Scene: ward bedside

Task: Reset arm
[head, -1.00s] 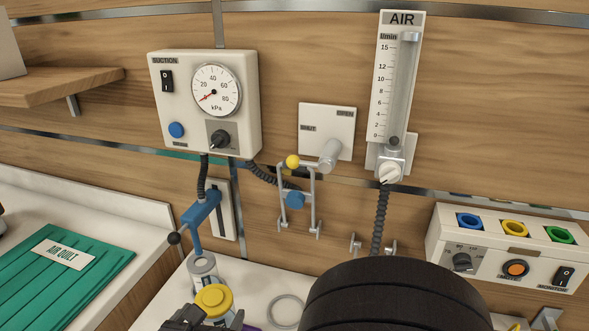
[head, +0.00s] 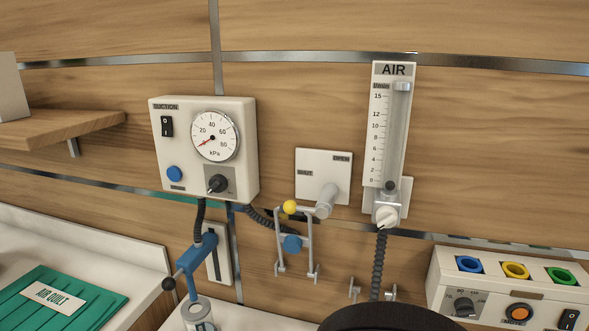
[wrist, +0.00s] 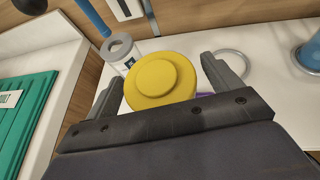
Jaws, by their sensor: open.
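My gripper (wrist: 165,74) shows in the wrist view with its two dark fingers spread apart. A round yellow lid or cap (wrist: 161,80) appears between the fingers; the picture does not show whether they touch it or how far below it lies. In the head view my gripper is out of the frame, and only a dark rounded part of my arm shows at the bottom edge.
The wall carries a suction unit (head: 169,140), a shut/open valve plate (head: 310,165) and an air flowmeter (head: 378,130). A socket box (head: 440,280) is at right. A grey-white canister (wrist: 117,48) stands beside the yellow lid. A green quilt pack (wrist: 25,110) lies left.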

